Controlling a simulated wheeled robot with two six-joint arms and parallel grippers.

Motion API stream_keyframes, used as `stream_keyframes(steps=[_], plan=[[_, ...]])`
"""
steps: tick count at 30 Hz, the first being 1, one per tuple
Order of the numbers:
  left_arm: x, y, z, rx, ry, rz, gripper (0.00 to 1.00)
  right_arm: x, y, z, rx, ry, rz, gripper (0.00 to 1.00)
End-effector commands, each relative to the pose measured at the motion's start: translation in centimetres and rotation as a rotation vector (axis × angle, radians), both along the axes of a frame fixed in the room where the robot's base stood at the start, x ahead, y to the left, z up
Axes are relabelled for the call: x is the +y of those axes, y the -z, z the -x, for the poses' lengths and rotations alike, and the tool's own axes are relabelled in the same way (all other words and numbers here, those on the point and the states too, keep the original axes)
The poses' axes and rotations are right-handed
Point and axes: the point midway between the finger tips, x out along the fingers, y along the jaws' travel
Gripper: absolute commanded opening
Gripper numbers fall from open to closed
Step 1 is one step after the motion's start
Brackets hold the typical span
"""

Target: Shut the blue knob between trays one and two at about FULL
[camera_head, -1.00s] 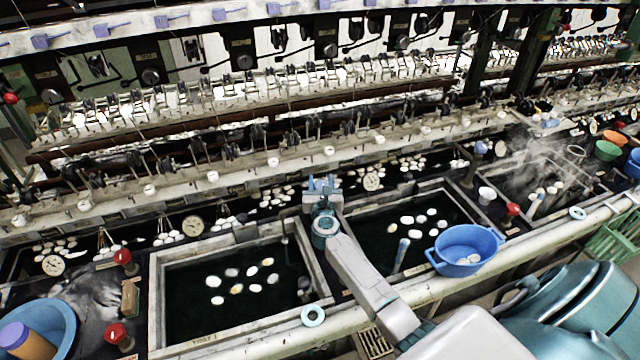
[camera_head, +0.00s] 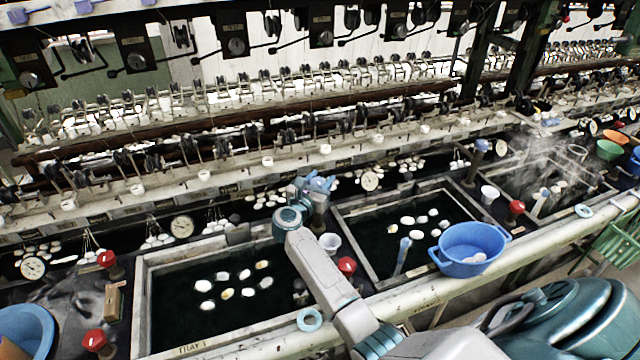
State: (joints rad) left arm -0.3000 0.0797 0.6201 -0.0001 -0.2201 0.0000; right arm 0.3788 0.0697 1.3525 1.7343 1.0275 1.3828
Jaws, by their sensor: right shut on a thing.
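The blue knob (camera_head: 319,183) stands at the back of the gap between tray one (camera_head: 142,292) and tray two (camera_head: 346,223). My right gripper (camera_head: 316,187) is shut on it, and the jaws hide much of it. The wrist leans to the left of the knob, and my arm crosses the right side of tray one. Any mark or pointer at the knob is too small or hidden to read. Tray one carries a "TRAY 1" label on its front rim. Both trays hold dark water with several white cocoons. My left gripper is out of view.
A red knob (camera_head: 347,266) and a white cup (camera_head: 330,242) stand just right of my forearm. A blue basin (camera_head: 470,262) sits at tray two's front right corner. A round dial (camera_head: 370,181) is right of the knob. Reeling rods run behind.

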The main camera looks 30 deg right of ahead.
Motion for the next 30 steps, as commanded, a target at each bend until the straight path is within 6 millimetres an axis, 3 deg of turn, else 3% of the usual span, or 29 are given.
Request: stream_keyframes(steps=[9,10,13,23,30], plan=[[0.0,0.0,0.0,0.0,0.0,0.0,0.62,0.0,0.1,0.0,0.002,0.002,-0.001,0.18],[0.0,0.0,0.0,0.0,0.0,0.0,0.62,0.0,0.1,0.0,0.002,0.002,-0.001,0.42],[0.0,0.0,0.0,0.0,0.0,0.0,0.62,0.0,0.1,0.0,0.001,0.002,0.0,0.62],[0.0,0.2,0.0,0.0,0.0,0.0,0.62,0.2,0.1,0.1,0.001,0.001,-0.001,0.62],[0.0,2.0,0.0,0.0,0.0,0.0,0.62,3.4,0.6,1.9,-0.001,0.0,-0.006,0.62]])
